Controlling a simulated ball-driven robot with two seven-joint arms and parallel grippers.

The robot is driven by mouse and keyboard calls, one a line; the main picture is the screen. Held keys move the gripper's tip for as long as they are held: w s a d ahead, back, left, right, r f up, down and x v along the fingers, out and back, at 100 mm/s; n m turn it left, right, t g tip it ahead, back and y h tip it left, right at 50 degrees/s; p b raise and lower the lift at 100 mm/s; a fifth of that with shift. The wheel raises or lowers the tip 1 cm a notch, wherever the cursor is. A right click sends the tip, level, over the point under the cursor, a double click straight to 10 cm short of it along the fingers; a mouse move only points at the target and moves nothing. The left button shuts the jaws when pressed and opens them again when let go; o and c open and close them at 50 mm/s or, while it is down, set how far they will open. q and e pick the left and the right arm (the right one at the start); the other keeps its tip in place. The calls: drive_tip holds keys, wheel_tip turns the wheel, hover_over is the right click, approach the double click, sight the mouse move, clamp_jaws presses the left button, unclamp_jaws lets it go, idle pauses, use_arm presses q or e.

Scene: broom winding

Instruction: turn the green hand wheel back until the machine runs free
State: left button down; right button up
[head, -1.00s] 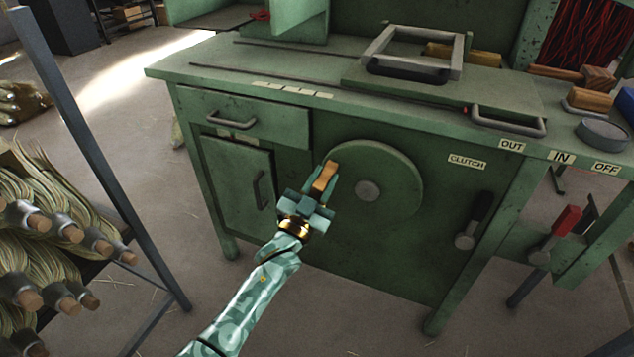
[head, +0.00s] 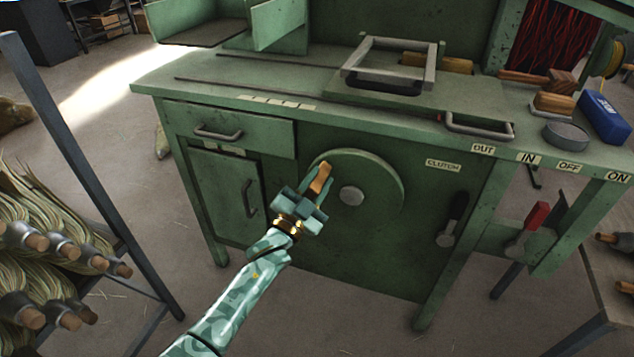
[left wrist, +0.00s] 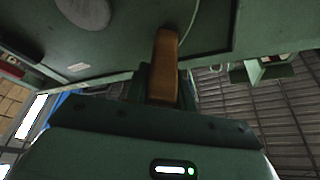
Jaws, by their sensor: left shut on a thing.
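The green hand wheel (head: 380,190) is a flat disc on the front of the green machine, with a grey hub (head: 352,196). Its wooden handle (head: 321,176) stands at the wheel's left, a little above hub height. My left gripper (head: 314,188) is shut on this handle, with the arm reaching in from below left. In the left wrist view the handle (left wrist: 165,65) rises from between the jaws, and the round hub (left wrist: 85,10) shows at the upper left. The far side of the handle is hidden. My right gripper is not in view.
Right of the wheel is a black lever (head: 451,220) below the CLUTCH label (head: 443,165). A red-handled lever (head: 534,220) hangs farther right, below the IN and OFF labels. A rack with bundled bristles (head: 50,215) stands at the left. Drawer and door handles project left of the wheel.

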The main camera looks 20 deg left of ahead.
use_arm(q)
drive_tip(key=shift+f, duration=0.1)
drive_tip(key=c, duration=1.2)
unclamp_jaws()
drive_tip(key=shift+o, duration=0.2)
drive_tip(key=shift+s+a, duration=0.15)
drive_tip(key=shift+s, duration=0.4)
drive_tip(key=p+v, duration=0.4)
drive_tip(key=v, duration=1.1)
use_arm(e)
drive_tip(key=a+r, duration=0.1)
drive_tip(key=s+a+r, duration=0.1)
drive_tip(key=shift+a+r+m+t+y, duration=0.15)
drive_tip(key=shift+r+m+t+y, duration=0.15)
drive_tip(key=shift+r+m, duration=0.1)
use_arm(q)
drive_tip(key=shift+s+f, duration=0.1)
drive_tip(key=shift+f, duration=0.15)
